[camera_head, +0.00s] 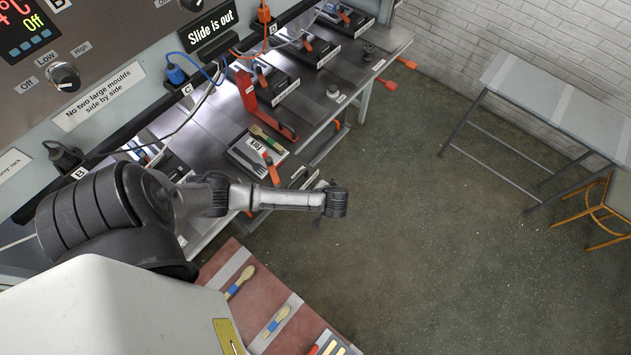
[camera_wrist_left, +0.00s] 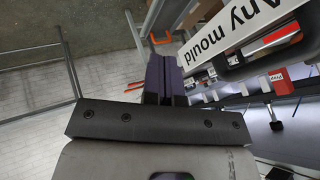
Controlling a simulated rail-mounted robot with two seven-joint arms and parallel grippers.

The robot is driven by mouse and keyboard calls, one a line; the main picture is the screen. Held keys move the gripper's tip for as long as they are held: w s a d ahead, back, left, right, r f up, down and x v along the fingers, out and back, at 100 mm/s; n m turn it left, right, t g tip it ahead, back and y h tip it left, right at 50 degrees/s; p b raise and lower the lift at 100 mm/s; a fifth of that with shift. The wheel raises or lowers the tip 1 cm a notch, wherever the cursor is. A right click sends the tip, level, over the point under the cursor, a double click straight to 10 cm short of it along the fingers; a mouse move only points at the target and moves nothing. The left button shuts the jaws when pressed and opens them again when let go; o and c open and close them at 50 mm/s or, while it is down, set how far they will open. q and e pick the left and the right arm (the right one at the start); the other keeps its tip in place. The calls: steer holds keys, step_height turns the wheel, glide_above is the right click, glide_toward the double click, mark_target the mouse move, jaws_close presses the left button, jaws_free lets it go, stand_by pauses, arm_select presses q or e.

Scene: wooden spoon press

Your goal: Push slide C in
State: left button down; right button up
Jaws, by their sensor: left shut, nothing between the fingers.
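The slide that I take for slide C (camera_head: 239,157) is out at the front of the press bench, below the socket marked C (camera_head: 186,90). The sign (camera_head: 208,32) reads "Slide is out". My left gripper (camera_head: 318,222) is in front of the bench, to the right of and below the slide in the head view, apart from it. Its fingers (camera_wrist_left: 165,65) are shut and empty in the left wrist view. My right gripper is not seen.
A red bracket (camera_head: 249,92) stands beside the slide. Cables (camera_head: 205,75) hang from the panel. A label reading "Any mould" (camera_wrist_left: 240,45) is close to my fingers in the wrist view.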

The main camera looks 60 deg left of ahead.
arm_select(q)
steer(key=shift+s+a+f+p, duration=0.1)
steer(key=shift+s+a+p, duration=0.15)
steer(key=shift+a, duration=0.45)
steer(key=shift+s+a+f+p, duration=0.1)
steer(key=shift+s+a+f, duration=0.1)
steer(key=shift+a, duration=0.5)
steer(key=shift+s+a+f+p, duration=0.1)
steer(key=shift+s+a+p, duration=0.15)
steer(key=shift+a, duration=0.45)
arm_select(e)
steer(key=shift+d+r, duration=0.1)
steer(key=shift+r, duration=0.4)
